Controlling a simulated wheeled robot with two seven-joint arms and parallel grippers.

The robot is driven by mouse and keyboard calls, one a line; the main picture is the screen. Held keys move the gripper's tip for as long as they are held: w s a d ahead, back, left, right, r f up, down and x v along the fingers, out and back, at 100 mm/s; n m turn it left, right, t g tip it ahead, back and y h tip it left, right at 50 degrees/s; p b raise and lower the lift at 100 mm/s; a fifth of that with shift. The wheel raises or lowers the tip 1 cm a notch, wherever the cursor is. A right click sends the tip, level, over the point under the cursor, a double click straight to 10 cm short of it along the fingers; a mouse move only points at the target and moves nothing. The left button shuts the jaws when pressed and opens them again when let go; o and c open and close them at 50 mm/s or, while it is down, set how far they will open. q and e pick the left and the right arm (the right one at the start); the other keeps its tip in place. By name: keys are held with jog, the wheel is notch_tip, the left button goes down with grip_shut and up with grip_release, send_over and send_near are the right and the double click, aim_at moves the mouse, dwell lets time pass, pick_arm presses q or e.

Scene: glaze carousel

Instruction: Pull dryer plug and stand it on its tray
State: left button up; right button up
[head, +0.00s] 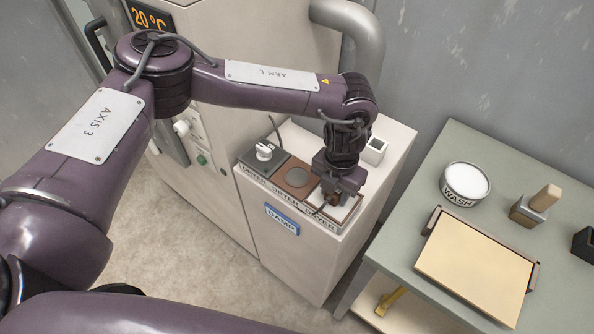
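The pale dryer cabinet (282,238) stands at the centre, its front edge marked DRYER several times. On its top, a grey square at the left bears a white plug-like piece (264,151) with a dark cord rising from it. A brown square with a round disc (298,177) lies in the middle. A white square with a brown rim (346,211) lies at the right. My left gripper (328,204) points down over this right square. A small dark brown piece shows at its fingertips; I cannot tell whether it is held. My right gripper is out of view.
A small white box (374,150) stands behind the gripper on the cabinet. A blue tag (282,219) is on the front. The green-grey table (431,193) at the right bears a WASH bowl (466,182), a tan board (474,265) and a wooden-handled block (537,205).

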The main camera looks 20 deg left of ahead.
pick_arm(q)
jog(key=o, duration=0.4)
jog(key=shift+r, duration=0.1)
notch_tip(320, 180, up, 8)
jog(key=shift+f+b, duration=0.25)
jog(key=shift+b, duration=0.65)
jog(key=shift+r+p, duration=0.5)
jog(key=shift+r, duration=0.2)
notch_tip(320, 180, up, 6)
jog(key=p, duration=0.5)
jog(key=shift+f, duration=0.1)
